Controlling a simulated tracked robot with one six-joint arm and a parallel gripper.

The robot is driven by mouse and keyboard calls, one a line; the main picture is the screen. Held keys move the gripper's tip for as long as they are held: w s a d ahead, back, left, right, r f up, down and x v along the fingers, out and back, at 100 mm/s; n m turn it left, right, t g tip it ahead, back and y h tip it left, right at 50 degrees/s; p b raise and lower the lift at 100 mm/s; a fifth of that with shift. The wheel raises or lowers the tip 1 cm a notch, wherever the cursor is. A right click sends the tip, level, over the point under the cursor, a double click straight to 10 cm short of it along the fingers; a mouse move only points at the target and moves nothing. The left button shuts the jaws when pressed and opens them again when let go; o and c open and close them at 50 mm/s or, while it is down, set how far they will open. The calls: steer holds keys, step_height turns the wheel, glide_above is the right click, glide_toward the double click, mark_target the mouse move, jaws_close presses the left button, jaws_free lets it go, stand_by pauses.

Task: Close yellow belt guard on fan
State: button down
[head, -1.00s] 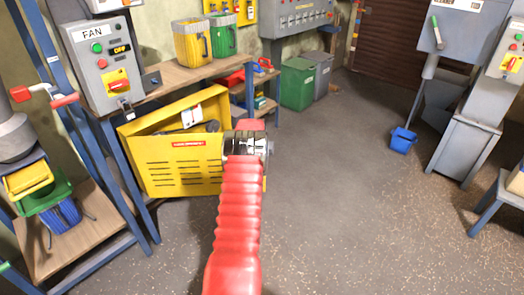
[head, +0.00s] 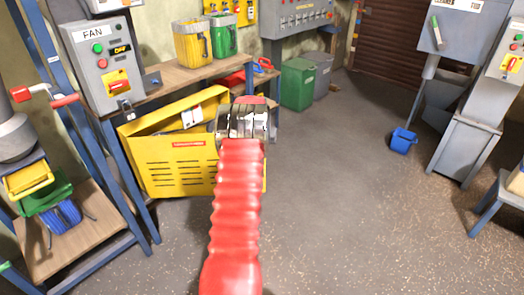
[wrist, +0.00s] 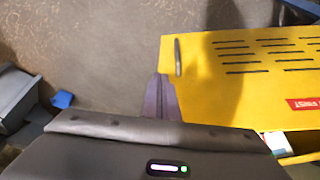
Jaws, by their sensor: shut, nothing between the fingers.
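The yellow belt guard (head: 170,170) stands under the bench at left. Its slotted front panel leans out, with a gap along the top showing dark parts inside. In the wrist view the slotted yellow panel (wrist: 255,65) fills the right side, with a small upright handle (wrist: 178,55) near its edge. My gripper (head: 243,118) is at the guard's right end in the head view, its fingertips hidden. In the wrist view its fingers (wrist: 162,98) are together and empty, below the handle and near the panel edge; contact cannot be told. The grey FAN control box (head: 105,65) is above the guard.
The wooden bench (head: 175,76) carries a yellow bin (head: 192,43) and a green bin (head: 223,35). A blue-framed rack (head: 85,215) stands at left. Green (head: 298,84) and grey bins stand behind. The floor to the right is open up to a blue bucket (head: 402,140).

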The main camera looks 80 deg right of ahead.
stand_by(0.3)
